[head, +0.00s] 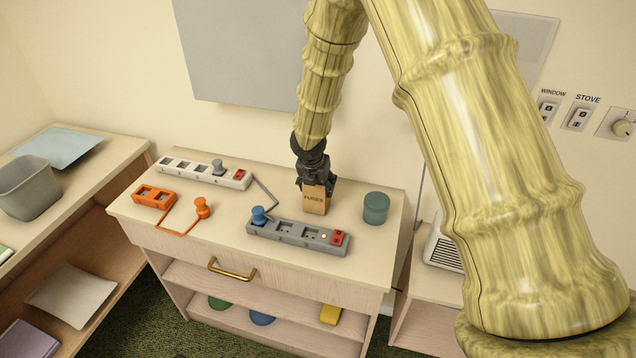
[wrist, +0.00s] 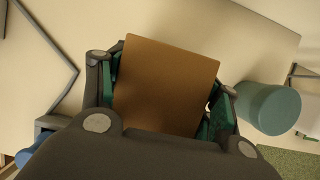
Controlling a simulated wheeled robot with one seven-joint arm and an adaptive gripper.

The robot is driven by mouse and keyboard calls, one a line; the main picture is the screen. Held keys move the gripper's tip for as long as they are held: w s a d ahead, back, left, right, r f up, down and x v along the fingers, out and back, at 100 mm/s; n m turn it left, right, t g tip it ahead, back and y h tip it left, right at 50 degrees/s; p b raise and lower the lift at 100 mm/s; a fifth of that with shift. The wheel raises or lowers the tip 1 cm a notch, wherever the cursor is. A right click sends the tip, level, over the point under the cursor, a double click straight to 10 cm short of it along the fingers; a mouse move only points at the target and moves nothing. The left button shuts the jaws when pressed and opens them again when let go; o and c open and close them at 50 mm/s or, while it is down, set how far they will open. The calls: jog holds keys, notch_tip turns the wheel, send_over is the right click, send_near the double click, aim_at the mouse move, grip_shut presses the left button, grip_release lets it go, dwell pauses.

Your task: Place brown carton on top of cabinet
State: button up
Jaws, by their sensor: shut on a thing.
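The brown carton (head: 315,198) is a small box with dark lettering on its front. My gripper (head: 316,182) is shut on it from above, at the cabinet's top. In the wrist view the carton (wrist: 166,86) sits between the green-padded fingers (wrist: 162,100). The cabinet (head: 200,236) is pale wood with a brass drawer handle and open shelves below. The carton is upright over the cabinet top, behind the grey power strip. I cannot tell whether its base touches the surface.
On the cabinet stand a green cylinder (head: 376,207), a grey power strip (head: 297,236), a white power strip (head: 205,172) and an orange outlet block (head: 154,196) with a plug (head: 202,207). A side shelf with a grey bin (head: 28,186) is at left. A white vented box (head: 443,246) is at right.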

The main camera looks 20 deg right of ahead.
jog(key=shift+w+d+f, duration=0.1)
jog(key=shift+d, duration=0.05)
jog(key=shift+f, duration=0.1)
jog(key=o, duration=1.1)
jog(key=b+v, duration=0.1)
jog(key=v, duration=1.1)
